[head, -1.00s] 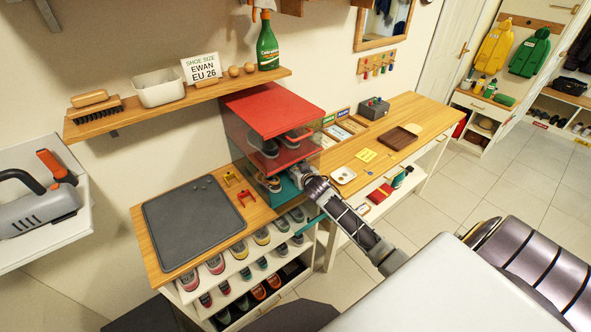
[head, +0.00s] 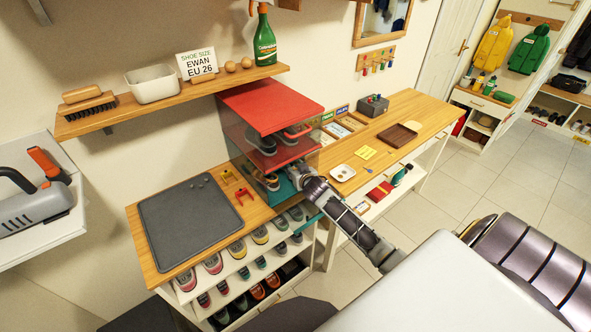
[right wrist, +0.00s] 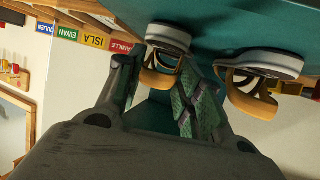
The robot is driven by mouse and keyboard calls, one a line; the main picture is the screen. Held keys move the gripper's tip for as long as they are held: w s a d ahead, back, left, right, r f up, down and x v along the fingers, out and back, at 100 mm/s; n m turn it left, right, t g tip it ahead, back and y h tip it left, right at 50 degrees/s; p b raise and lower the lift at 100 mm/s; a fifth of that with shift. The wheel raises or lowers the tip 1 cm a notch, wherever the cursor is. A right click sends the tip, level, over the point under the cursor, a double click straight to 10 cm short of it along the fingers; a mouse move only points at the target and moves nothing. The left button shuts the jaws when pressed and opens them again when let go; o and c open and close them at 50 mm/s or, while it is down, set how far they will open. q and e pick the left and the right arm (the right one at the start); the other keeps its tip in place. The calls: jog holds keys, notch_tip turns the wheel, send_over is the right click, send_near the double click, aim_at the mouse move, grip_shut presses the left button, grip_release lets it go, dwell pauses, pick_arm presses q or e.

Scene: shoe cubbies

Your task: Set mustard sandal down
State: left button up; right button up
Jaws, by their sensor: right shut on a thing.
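The mustard sandal (right wrist: 160,78) has a pale sole, dark lining and mustard straps. In the right wrist view it lies between the green-padded fingers of my right gripper (right wrist: 185,100), which is shut on it. A matching sandal (right wrist: 252,100) sits beside it, to the right. Both soles are at the teal board (right wrist: 250,25); I cannot tell whether the held one touches it. In the head view my right gripper (head: 302,176) reaches into the lowest, teal level of the red-topped cubby (head: 268,106), its fingertips partly hidden. My left gripper is not in view.
Shoes (head: 264,145) fill the cubby's upper level, just above my gripper. Racks of shoes (head: 236,250) stand below. Name labels (right wrist: 95,41) run along an edge near the fingers.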

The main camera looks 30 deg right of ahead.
jog(key=o, duration=1)
jog(key=shift+f, duration=0.15)
jog(key=shift+o, duration=0.2)
jog(key=shift+b+v, duration=0.3)
jog(key=shift+v, duration=5.75)
jog(key=shift+w, duration=0.1)
